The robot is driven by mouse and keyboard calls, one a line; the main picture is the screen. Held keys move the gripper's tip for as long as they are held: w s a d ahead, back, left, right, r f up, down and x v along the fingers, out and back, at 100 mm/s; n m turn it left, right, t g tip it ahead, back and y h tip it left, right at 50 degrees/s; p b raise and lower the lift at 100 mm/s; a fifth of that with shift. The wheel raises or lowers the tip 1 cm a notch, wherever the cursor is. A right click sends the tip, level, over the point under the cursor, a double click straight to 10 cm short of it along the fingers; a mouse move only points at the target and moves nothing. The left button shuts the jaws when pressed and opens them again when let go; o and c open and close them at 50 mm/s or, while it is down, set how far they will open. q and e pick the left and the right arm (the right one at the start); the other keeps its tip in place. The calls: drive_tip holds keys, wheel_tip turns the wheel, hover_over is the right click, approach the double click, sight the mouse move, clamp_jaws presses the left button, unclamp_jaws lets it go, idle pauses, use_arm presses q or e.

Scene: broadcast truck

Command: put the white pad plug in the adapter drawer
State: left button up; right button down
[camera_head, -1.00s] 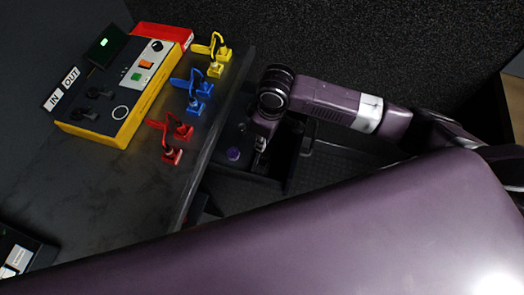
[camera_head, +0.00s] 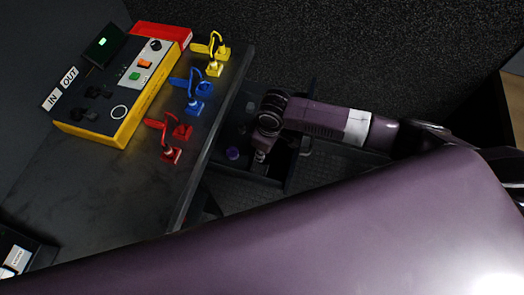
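The open drawer (camera_head: 292,168) is a dark tray jutting out beside the dark worktop. A purple round piece (camera_head: 233,153) sits in its left part. My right arm reaches in from the right, and its gripper (camera_head: 261,150) points down over the drawer. Its fingers are dark and mostly hidden under the wrist, so I cannot tell whether they are open or shut. A small pale piece (camera_head: 260,156) shows just below the wrist; it may be the white pad plug, but it is too small to be sure. My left gripper is not in view.
On the worktop (camera_head: 110,185) stands a yellow and red device (camera_head: 115,90) with knobs and buttons. A dark box (camera_head: 20,250) lies at lower left.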

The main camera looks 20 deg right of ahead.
drive_tip(key=shift+f, duration=0.5)
drive_tip(key=c, duration=1.9)
unclamp_jaws()
drive_tip(key=shift+r, duration=0.1)
drive_tip(key=r, duration=0.8)
drive_tip(key=s+d+r, duration=0.1)
drive_tip(key=r, duration=0.4)
